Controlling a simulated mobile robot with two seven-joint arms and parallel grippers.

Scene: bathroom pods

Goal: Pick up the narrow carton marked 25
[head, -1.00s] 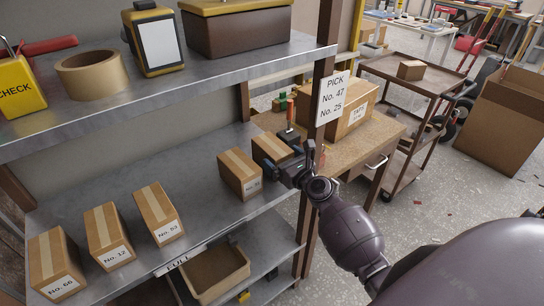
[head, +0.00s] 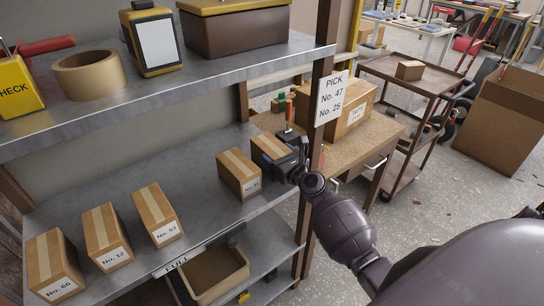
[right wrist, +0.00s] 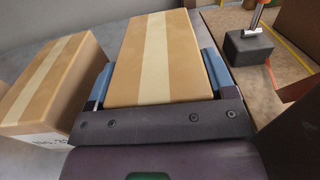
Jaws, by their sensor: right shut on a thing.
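A narrow brown carton (head: 266,148) with a pale tape strip stands at the right end of the middle shelf (head: 205,216). My right gripper (head: 284,166) is shut on it from the front, with one finger along each side. In the right wrist view, the blue finger pads of the gripper (right wrist: 158,85) press against both sides of the carton (right wrist: 156,58). Its front label is hidden behind the gripper, so I cannot read its number. It appears to rest on the shelf still. My left gripper is not in view.
A neighbouring carton (head: 239,174) stands close on the left, its number unclear. Cartons No. 53 (head: 154,210), No. 12 (head: 105,233) and No. 66 (head: 53,262) stand farther left. The upper shelf (head: 215,82) overhangs.

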